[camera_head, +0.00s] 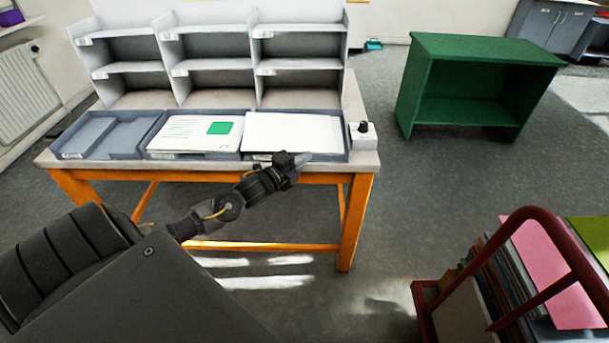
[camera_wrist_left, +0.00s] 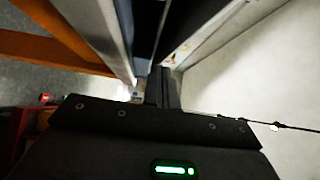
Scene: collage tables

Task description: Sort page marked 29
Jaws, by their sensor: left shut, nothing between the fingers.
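A white page with a green square and printed lines (camera_head: 187,134) lies in the middle grey tray (camera_head: 152,153) on the table. Its number is too small to read. White blank-looking paper (camera_head: 292,132) lies in the right tray (camera_head: 340,155). The left tray (camera_head: 98,137) looks empty. My left gripper (camera_head: 303,159) is shut and empty, at the front edge of the right tray. It also shows in the left wrist view (camera_wrist_left: 163,85), close to grey tray or table edges. My right gripper is not in view.
A white pigeonhole shelf (camera_head: 213,67) stands at the back of the orange-legged table (camera_head: 352,215). A small box with a black knob (camera_head: 363,134) sits at the table's right end. A green shelf unit (camera_head: 471,85) and a red-framed cart (camera_head: 432,300) stand right, with free floor between.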

